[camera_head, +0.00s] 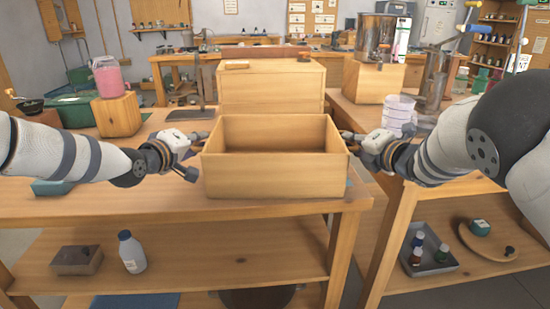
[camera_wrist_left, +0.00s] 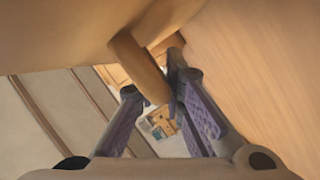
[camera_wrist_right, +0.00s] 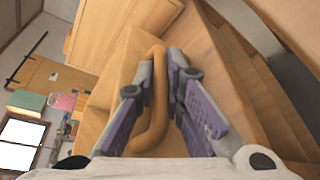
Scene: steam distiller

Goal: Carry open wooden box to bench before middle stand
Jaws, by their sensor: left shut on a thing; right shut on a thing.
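The open wooden box (camera_head: 275,175) is in the middle of the head view, upright and empty inside. It is at the front part of the bench (camera_head: 130,205), before a large wooden block stand (camera_head: 270,88). My left gripper (camera_head: 203,138) is at the box's left side, shut on its handle (camera_wrist_left: 140,70), which shows between the fingers in the left wrist view. My right gripper (camera_head: 345,136) is at the box's right side, shut on the other handle (camera_wrist_right: 152,105). I cannot tell whether the box's underside touches the bench.
On the left, a wooden block (camera_head: 118,115) carries a pink jug (camera_head: 107,76). On the right, a metal pot (camera_head: 374,36) stands on another block, and a clear glass vessel (camera_head: 399,112) stands near my right arm. The shelf below holds a white bottle (camera_head: 131,252).

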